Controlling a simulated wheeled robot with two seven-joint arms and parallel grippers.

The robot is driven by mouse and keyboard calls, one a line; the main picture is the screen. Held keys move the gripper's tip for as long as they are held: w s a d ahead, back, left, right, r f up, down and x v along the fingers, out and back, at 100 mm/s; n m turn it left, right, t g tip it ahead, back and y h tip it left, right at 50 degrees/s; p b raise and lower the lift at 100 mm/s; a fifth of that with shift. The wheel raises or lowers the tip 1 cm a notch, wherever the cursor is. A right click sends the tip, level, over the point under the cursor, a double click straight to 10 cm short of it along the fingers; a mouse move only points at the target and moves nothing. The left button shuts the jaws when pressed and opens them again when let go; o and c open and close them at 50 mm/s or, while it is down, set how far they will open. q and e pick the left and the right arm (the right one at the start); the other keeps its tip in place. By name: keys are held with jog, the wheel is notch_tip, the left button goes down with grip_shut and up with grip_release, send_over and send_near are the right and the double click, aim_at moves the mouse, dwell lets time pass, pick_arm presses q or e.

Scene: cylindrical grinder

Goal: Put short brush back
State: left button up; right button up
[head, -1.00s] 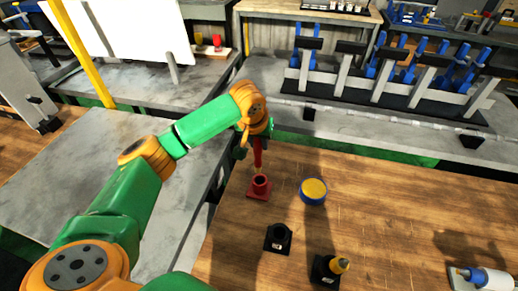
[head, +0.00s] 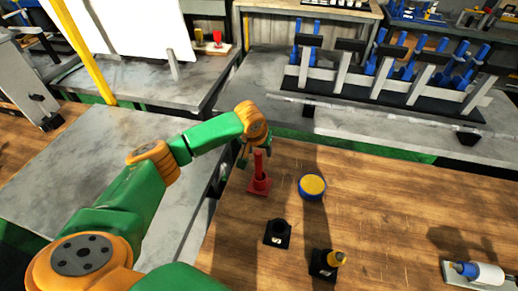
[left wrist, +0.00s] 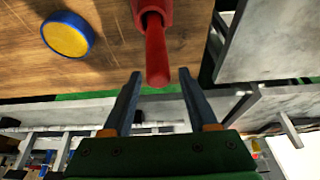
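The short brush (head: 259,163) has a red handle and stands upright in a red square-based holder (head: 260,186) near the table's left edge. In the left wrist view the red handle (left wrist: 156,50) points toward my gripper from the holder (left wrist: 150,10). My left gripper (head: 256,153) is open just behind the handle; its two dark fingers (left wrist: 160,76) are spread to either side of the handle's tip, with gaps. The brush's bristle end is hidden inside the holder. My right gripper is not in view.
A blue and yellow round tin (head: 312,187) is right of the red holder. In front are an empty black holder (head: 277,235) and another black holder with a yellow-topped item (head: 336,260). A white roller-like part (head: 482,273) lies at the right. The table's right middle is clear.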

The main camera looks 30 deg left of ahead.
pick_arm(q)
jog(key=shift+r, duration=0.1)
jog(key=b+v, duration=0.1)
jog(key=v, duration=1.1)
jog(key=shift+r+b, duration=0.3)
jog(key=shift+b, duration=0.05)
